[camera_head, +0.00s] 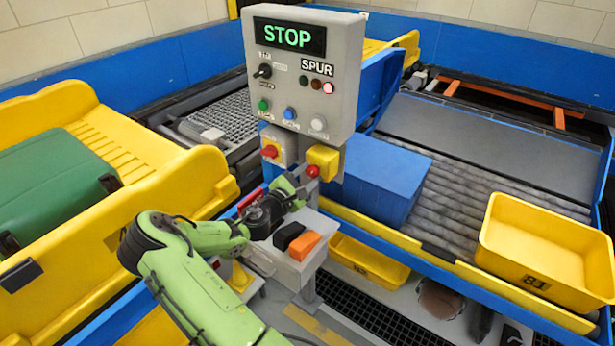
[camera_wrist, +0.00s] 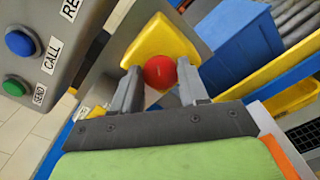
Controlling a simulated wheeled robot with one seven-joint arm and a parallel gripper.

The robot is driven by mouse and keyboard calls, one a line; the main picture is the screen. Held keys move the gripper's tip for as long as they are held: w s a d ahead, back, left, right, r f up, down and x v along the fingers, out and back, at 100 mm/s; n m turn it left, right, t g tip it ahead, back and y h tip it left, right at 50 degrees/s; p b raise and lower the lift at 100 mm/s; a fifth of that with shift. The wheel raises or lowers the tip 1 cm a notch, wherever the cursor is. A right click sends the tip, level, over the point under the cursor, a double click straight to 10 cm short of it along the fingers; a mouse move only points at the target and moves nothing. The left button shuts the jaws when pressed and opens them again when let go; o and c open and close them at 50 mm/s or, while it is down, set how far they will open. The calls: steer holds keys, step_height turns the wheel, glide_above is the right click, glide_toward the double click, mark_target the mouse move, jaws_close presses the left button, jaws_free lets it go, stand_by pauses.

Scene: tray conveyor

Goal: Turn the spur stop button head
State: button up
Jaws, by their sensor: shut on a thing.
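The spur stop button head (camera_head: 312,171) is a round red knob on the front of a yellow box (camera_head: 323,157) below the control panel. In the wrist view the red head (camera_wrist: 160,72) sits between my two grey fingers, in front of the yellow box (camera_wrist: 158,42). My gripper (camera_head: 302,178) is shut on the red head, one finger at each side; it also shows in the wrist view (camera_wrist: 160,86). The fingers hide part of the head's sides. The panel display (camera_head: 289,37) reads STOP in green, and the rightmost SPUR lamp (camera_head: 329,88) glows red.
Another red button (camera_head: 270,151) sits on a pale box to the left. A grey pedestal with black and orange rockers (camera_head: 304,245) stands close below my wrist. A blue box (camera_head: 383,180) and a yellow tray (camera_head: 545,250) are on the right roller conveyor.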

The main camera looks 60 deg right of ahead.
steer(key=o, duration=1)
steer(key=shift+o, duration=0.2)
steer(key=w+a, duration=0.2)
steer(key=a, duration=1.3)
steer(key=shift+w+a, duration=0.2)
steer(key=shift+a, duration=0.05)
